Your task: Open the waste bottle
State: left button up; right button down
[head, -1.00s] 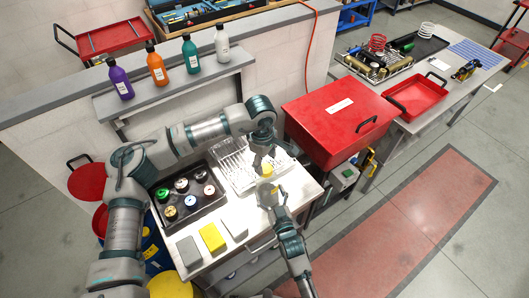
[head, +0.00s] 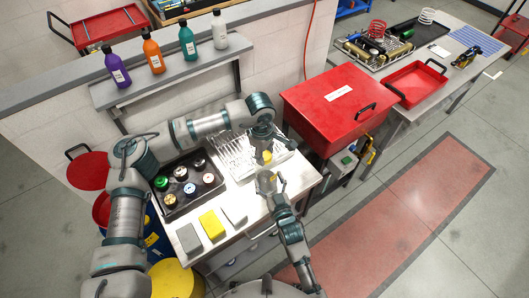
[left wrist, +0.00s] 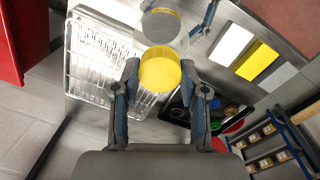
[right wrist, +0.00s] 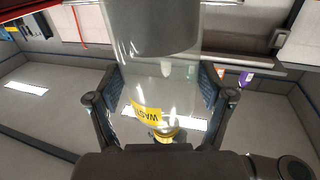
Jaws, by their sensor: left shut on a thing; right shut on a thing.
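The waste bottle (right wrist: 180,85) is clear, with a yellow label marked "WASTE" and dark grey inside one end. My right gripper (right wrist: 165,85) is shut around its body, one finger on each side. In the head view my right gripper (head: 268,178) is just below the left one. My left gripper (head: 266,152) is shut on the round yellow cap (left wrist: 160,74), which sits between its fingertips in the left wrist view. The bottle (left wrist: 183,40) shows just beyond the cap there. I cannot tell whether cap and neck touch.
A white rack (head: 232,160) lies behind the grippers on the bench. A dark tray (head: 168,210) of several capped jars stands left, with grey, yellow and white blocks in front. A red box (head: 335,105) stands right. Shelf bottles (head: 153,55) stand at the back.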

pick_arm(q)
jog(key=n, duration=1.3)
jog(key=shift+d, duration=0.1)
jog(key=n, duration=0.3)
jog(key=shift+s+r, duration=0.1)
jog(key=shift+r, duration=0.05)
jog(key=shift+r, duration=0.15)
jog(key=shift+r, duration=0.95)
